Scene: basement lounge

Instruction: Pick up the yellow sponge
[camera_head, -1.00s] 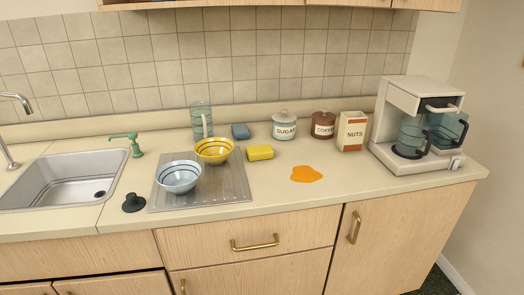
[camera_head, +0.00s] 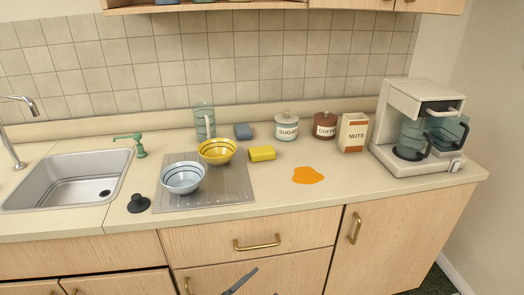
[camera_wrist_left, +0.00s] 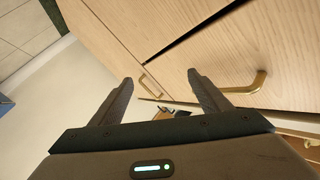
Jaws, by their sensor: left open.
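The yellow sponge (camera_head: 262,153) lies on the countertop just right of the yellow bowl (camera_head: 217,151), in front of a blue sponge (camera_head: 243,131). My left gripper (camera_wrist_left: 160,92) is open and empty in the left wrist view, facing wooden cabinet fronts with brass handles. In the head view a dark part of a gripper (camera_head: 240,281) shows at the bottom edge, low in front of the drawers and well below the sponge. The sponge does not show in the left wrist view. My right gripper cannot be made out.
A drying mat (camera_head: 230,187) holds the yellow bowl and a blue-white bowl (camera_head: 183,177). An orange spill (camera_head: 308,175) lies right of the sponge. Sugar (camera_head: 286,127), coffee (camera_head: 325,125) and nuts (camera_head: 353,133) containers stand behind. The coffee maker (camera_head: 420,130) is at right, the sink (camera_head: 70,181) at left.

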